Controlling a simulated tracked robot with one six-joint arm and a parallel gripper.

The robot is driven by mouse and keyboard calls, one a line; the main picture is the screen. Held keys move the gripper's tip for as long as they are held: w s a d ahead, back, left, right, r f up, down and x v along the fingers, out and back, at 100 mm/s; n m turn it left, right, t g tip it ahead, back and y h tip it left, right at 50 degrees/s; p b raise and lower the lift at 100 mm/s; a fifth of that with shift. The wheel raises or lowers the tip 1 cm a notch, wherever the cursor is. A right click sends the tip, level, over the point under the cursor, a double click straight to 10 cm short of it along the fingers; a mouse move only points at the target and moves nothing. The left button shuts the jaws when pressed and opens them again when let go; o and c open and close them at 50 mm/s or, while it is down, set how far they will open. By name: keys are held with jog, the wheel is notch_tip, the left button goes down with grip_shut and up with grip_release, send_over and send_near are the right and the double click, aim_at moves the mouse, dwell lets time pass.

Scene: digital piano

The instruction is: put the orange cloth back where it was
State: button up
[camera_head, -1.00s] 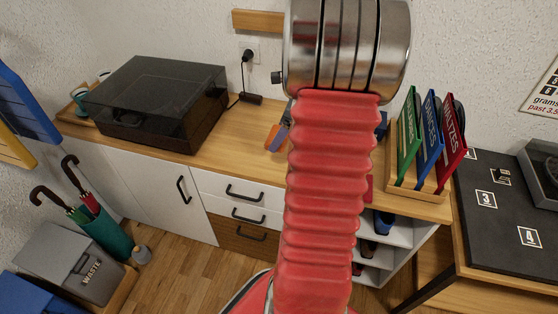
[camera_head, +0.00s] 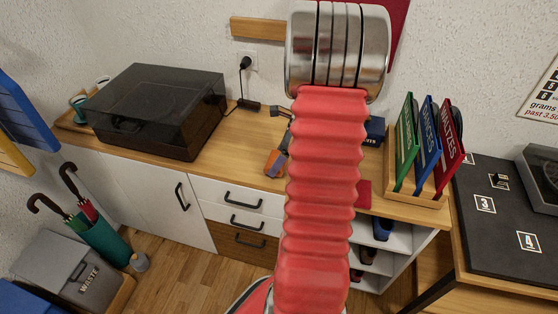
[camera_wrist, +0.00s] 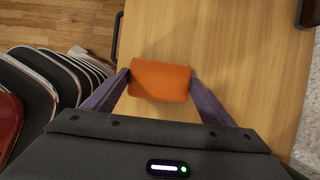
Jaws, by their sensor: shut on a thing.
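The orange cloth (camera_wrist: 160,80) is a small, folded-looking rectangle held between the two fingertips of my gripper (camera_wrist: 159,82) in the wrist view. The wooden cabinet top (camera_wrist: 235,50) lies beneath it; I cannot tell whether the cloth touches it. In the head view the cloth (camera_head: 274,162) shows just left of my red sleeved arm, near the front edge of the cabinet top. Part of my gripper shows there above the cloth; the rest is hidden behind my arm.
A dark-lidded record player (camera_head: 155,108) stands to the left. A rack with green, blue and red record dividers (camera_head: 428,145) stands right of my arm. A small dark blue box (camera_head: 374,130) and a red item (camera_head: 363,194) lie between. The wood between player and arm is mostly clear.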

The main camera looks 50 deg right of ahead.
jog(key=shift+f, duration=0.8)
jog(key=shift+f, duration=0.1)
jog(key=o, duration=1)
jog(key=v, duration=1.2)
jog(key=shift+w, duration=0.1)
